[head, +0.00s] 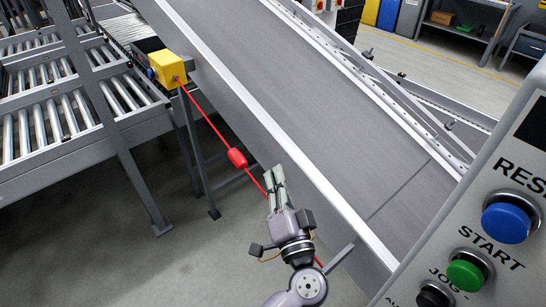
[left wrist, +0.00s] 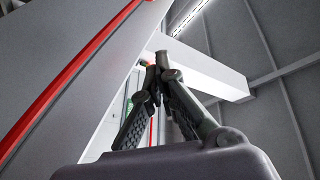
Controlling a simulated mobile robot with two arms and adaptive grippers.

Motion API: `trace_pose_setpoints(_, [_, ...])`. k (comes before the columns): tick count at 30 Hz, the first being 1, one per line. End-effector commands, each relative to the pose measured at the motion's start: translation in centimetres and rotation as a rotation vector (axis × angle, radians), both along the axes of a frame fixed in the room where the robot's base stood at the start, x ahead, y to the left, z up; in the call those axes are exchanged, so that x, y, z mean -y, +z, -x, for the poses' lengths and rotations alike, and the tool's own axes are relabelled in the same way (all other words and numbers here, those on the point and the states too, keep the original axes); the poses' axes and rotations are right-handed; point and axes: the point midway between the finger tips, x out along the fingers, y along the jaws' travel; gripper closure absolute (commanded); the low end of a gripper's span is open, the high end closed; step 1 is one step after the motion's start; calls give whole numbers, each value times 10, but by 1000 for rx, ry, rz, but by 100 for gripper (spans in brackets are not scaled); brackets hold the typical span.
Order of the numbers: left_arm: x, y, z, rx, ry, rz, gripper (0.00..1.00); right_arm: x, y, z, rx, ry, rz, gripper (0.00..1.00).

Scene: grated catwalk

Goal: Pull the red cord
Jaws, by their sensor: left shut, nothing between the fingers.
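The red cord (head: 207,121) runs from a yellow switch box (head: 168,70) on the conveyor's side, down and to the right. A red thicker piece (head: 237,158) sits on the cord. My left gripper (head: 274,176) is shut and empty beside the cord, a little below and right of the red piece. The cord passes behind the gripper and shows again below it. In the left wrist view the shut fingers (left wrist: 158,66) point away from me, with a red cord (left wrist: 68,82) at the left. I cannot tell whether they touch the cord. My right gripper is not in view.
A wide grey belt conveyor (head: 310,90) slopes across the middle. Roller conveyors (head: 60,118) stand at the left. A control panel (head: 480,215) with blue and green buttons fills the lower right. Bare floor (head: 150,265) shows at the lower left.

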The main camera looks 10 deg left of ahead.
Motion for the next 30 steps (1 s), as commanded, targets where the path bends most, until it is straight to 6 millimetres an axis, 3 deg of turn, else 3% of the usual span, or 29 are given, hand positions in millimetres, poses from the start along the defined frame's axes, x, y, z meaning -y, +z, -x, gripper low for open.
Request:
trace_pose_setpoints(5, [-7,13,-10,18,7,-2,100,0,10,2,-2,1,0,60])
trace_pose_setpoints(18, [-47,35,-88,14,6,-3,100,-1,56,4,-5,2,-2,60])
trace_pose_setpoints(21, [-56,17,-76,7,4,-5,100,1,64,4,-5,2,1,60])
trace_pose_setpoints(30, [-66,0,-66,11,4,-1,100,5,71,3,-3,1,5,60])
